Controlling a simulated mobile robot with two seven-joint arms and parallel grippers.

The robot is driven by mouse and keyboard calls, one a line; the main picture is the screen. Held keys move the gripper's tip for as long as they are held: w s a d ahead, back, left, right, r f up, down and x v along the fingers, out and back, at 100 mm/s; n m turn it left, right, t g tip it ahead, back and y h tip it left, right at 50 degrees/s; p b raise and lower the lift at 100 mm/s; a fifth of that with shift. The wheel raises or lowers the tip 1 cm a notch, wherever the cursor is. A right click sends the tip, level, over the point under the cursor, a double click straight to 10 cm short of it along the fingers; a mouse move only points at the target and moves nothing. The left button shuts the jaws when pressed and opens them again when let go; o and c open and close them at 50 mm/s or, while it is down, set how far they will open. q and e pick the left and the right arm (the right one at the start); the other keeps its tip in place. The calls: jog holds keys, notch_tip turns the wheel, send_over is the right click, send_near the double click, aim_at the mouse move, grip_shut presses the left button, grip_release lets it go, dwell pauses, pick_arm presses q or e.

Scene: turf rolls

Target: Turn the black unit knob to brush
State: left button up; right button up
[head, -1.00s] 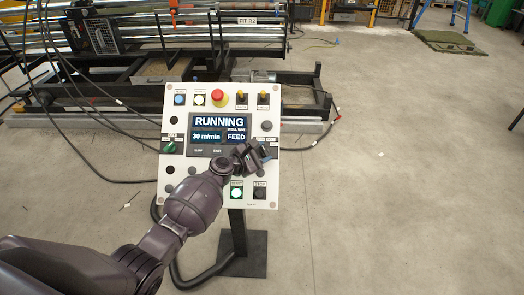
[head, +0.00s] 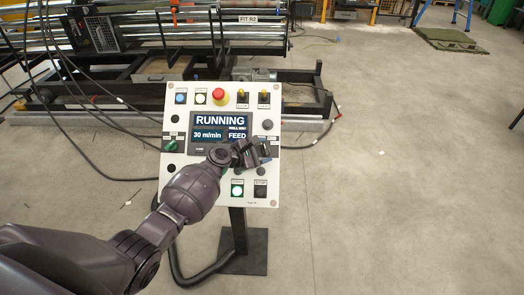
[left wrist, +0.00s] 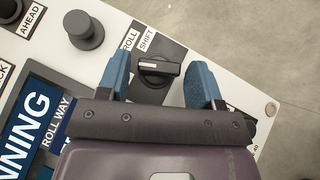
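The white control panel (head: 178,100) faces me on a stand, its screen (head: 222,120) reading RUNNING, 30 m/min, FEED. In the left wrist view a black knob (left wrist: 158,70) with a light pointer line sits on a dark plate, with the labels ROLL and SHIFT beside it. Other labels around it are hidden, and I read no BRUSH label. My left gripper (head: 262,153) is at the panel's right side and covers this knob in the head view. Its blue fingers (left wrist: 160,85) are open, one on each side of the knob; I cannot tell whether they touch it. My right gripper is not in view.
A round black knob (left wrist: 84,30) near the label AHEAD is close by. The panel also has a red emergency button (head: 219,95), a green knob (head: 170,146) and a lit green button (head: 237,190). Machinery and cables lie behind.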

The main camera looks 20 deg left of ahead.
pick_arm(q)
jog(key=shift+o, duration=0.7)
jog(key=p+v, duration=0.1)
jog(key=v, duration=1)
jog(key=shift+w, duration=0.1)
jog(key=s+f+m+y, duration=0.4)
jog(key=s+m, duration=0.7)
jog(key=s, duration=0.3)
jog(key=s+f+m+y, duration=0.4)
jog(key=s+m, duration=0.7)
jog(key=s, duration=0.3)
jog(key=shift+a+f+y, duration=0.25)
jog(key=shift+f+y, duration=0.15)
jog(key=shift+f, duration=0.3)
